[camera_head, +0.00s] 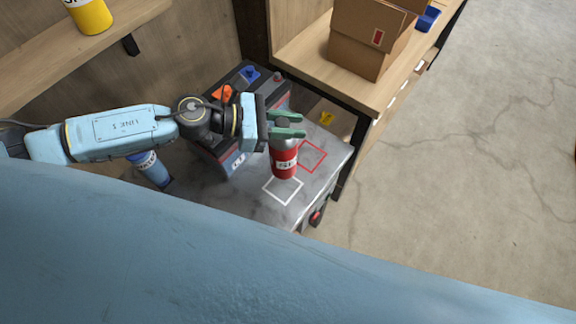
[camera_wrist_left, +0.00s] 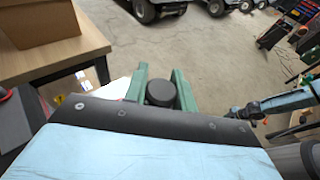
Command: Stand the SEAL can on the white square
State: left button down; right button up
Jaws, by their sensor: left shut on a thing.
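The red can (camera_head: 284,163) has a white label band with letters starting "SE", partly cut off by its curve. My left gripper (camera_head: 287,125) has its green fingers shut on the can's upper part, and the can looks about upright. In the left wrist view its round dark top (camera_wrist_left: 160,92) sits between the green fingers. The white square (camera_head: 283,204) is an outline on the grey marbled top. The can's lower end overlaps the square's far part in the head view; I cannot tell whether it touches the surface.
A red square outline (camera_head: 318,163) lies beside the can. A blue can (camera_head: 151,168) stands left, partly behind my arm. A dark grey box-like unit (camera_head: 222,160) is beside my gripper. Cardboard boxes (camera_head: 362,42) stand on the bench behind. A yellow can (camera_head: 90,17) is on the shelf.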

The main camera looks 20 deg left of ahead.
aim_at(289, 142)
pick_arm(q)
jog(key=f, duration=0.2)
jog(key=s+f+b, duration=0.1)
jog(key=f, duration=0.1)
jog(key=shift+f, duration=0.35)
jog(key=shift+w+f, duration=0.15)
jog(key=shift+f, duration=0.15)
notch_tip(289, 142, down, 3)
jog(key=shift+f+b, duration=0.1)
jog(key=shift+b, duration=0.3)
jog(key=shift+f, duration=0.4)
jog(key=c, duration=1.1)
grip_release()
jog(key=shift+c, duration=0.2)
pick_arm(e)
jog(key=shift+s+f, duration=0.35)
jog(key=shift+f, duration=0.3)
jog(key=shift+s+f, duration=0.35)
jog(key=shift+f, duration=0.25)
